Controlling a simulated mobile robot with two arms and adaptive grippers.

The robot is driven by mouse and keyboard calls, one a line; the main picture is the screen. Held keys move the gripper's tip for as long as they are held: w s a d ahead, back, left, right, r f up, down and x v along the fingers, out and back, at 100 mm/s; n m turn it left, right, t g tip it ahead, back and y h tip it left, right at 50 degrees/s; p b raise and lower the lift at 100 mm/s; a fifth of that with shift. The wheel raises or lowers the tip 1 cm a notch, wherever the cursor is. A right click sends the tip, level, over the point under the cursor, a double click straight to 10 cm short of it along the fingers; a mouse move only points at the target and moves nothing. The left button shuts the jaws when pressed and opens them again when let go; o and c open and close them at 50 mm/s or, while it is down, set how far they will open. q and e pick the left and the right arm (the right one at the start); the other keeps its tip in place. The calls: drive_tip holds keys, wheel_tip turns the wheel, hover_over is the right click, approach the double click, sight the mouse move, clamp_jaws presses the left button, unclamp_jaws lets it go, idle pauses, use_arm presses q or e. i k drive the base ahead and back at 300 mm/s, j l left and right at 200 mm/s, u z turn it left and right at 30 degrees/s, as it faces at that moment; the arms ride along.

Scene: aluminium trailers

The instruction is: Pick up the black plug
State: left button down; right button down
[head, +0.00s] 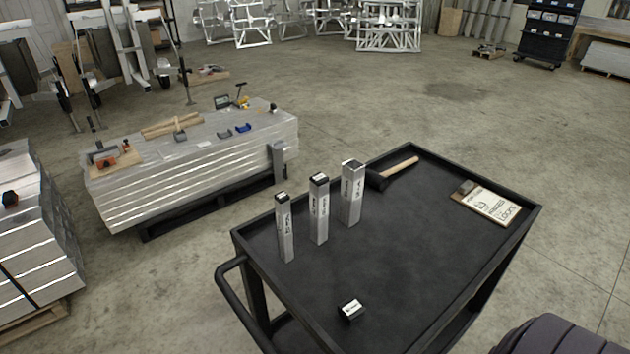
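A small black plug (350,310) with a white label on it lies on the near part of the black cart top (400,260). Three square aluminium tubes stand upright further back on the cart: a short one (286,232), a middle one (319,212) and a tall, wider one (351,195). The short and middle tubes have black tops. The tall tube's top looks open, with a dark inside. Neither of my grippers is in view.
A mallet (392,172) lies behind the tall tube, and a clipboard (486,204) lies at the cart's right. The cart has a raised rim and a handle (235,300) at the left. Wrapped aluminium stacks (190,180) stand left.

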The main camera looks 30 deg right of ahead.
sight(352, 310)
drive_tip(key=z, duration=1.35)
drive_tip(key=l+u, duration=0.5)
drive_tip(key=l, duration=0.15)
drive_tip(key=k, duration=0.05)
